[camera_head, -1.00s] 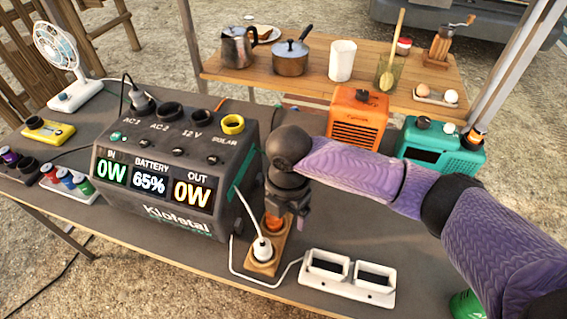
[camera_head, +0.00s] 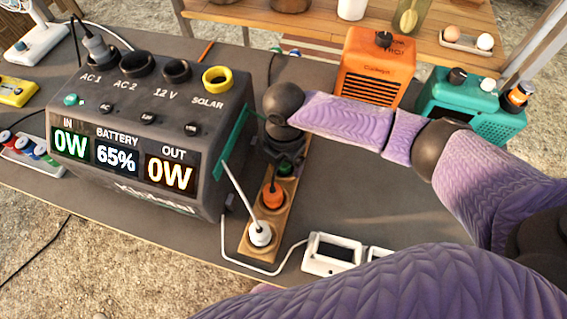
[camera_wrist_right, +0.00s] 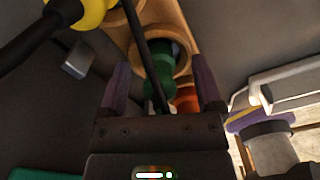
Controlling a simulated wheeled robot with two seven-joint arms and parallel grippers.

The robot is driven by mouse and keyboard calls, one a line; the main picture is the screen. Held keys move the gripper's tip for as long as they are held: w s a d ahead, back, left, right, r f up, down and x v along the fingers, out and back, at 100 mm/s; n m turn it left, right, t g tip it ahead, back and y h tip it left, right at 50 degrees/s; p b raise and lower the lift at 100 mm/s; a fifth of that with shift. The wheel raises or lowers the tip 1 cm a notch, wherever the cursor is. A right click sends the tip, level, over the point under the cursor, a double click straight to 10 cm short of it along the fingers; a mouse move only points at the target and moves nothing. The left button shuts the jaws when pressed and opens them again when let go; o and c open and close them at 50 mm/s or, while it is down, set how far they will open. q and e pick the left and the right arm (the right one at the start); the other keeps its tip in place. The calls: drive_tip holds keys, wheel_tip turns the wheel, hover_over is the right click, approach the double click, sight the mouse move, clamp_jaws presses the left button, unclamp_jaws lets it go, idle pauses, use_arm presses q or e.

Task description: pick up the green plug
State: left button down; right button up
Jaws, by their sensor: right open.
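The green plug (camera_wrist_right: 160,88) sits in a round socket of the wooden socket strip (camera_wrist_right: 183,22). In the right wrist view it lies between the two parted fingers of my right gripper (camera_wrist_right: 162,80), with a gap on each side. A dark cable crosses in front of it. In the head view my right gripper (camera_head: 285,160) is over the far part of the strip (camera_head: 249,227) and hides most of the green plug. My left gripper is not in view.
An orange plug (camera_head: 272,194) and a white plug (camera_head: 260,233) stand in the strip's nearer sockets. The power station (camera_head: 150,150) stands close on the left. An orange heater (camera_head: 375,70) and a teal radio (camera_head: 470,105) stand behind.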

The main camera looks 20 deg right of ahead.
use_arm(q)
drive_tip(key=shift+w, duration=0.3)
use_arm(e)
clamp_jaws()
